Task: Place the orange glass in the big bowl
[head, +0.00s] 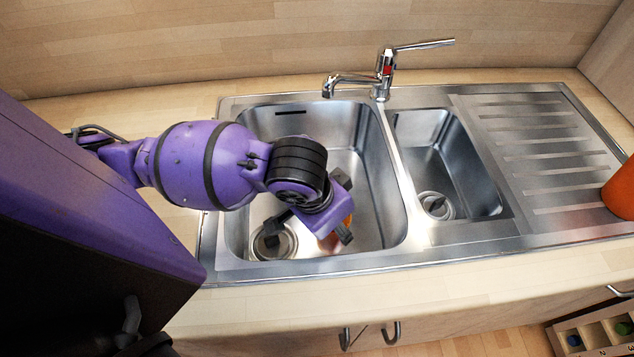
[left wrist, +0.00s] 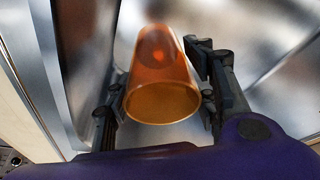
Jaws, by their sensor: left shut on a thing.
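The orange glass (left wrist: 160,75) is see-through and sits between my left gripper's fingers (left wrist: 160,108) in the left wrist view, with its open rim toward the camera. In the head view only a small orange part of the glass (head: 347,220) shows beside my left gripper (head: 325,222), which hides the rest. My left gripper is shut on the glass, over or within the big bowl (head: 374,190), the large left basin of the steel sink. I cannot tell whether the glass touches the bowl's floor. My right gripper is not in view.
A drain (head: 273,243) lies in the big bowl's front left. The small bowl (head: 450,165) is to its right, then the ridged drainboard (head: 545,150). An orange-red object (head: 621,190) is at the right edge. The tap (head: 384,72) stands behind the bowls.

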